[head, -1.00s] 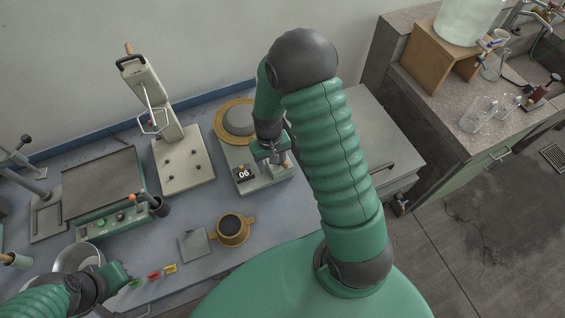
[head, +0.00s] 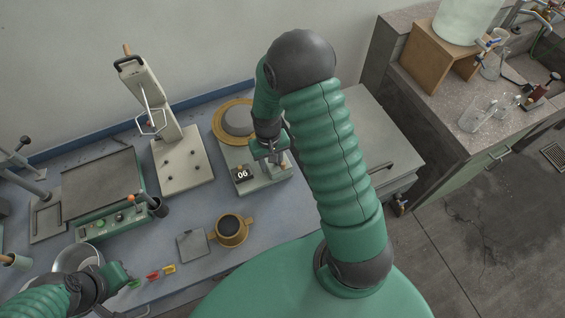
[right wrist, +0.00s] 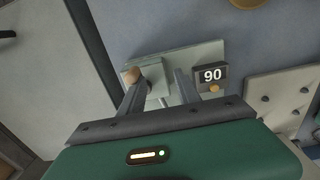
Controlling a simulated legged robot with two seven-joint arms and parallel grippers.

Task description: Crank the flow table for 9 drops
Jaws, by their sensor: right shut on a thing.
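The flow table (head: 262,183) stands near the back of the bench, with a round brass-rimmed top (head: 236,120) and a grey base. Its counter (head: 242,174) reads 06; it shows upside down in the right wrist view (right wrist: 211,74). My right gripper (head: 270,154) is at the right part of the base, shut on the crank handle. In the right wrist view the handle's wooden knob (right wrist: 131,76) shows by one finger of the gripper (right wrist: 157,86); the grip itself is partly hidden. My left gripper (head: 120,274) is at lower left, away from the flow table; its fingers are unclear.
A tall grey stand (head: 180,160) is left of the flow table. A brass mould (head: 231,230) and a grey plate (head: 193,245) lie in front. A steel bowl (head: 78,258) and small coloured clips (head: 153,276) are near my left gripper. Glassware stands on the right counter (head: 480,90).

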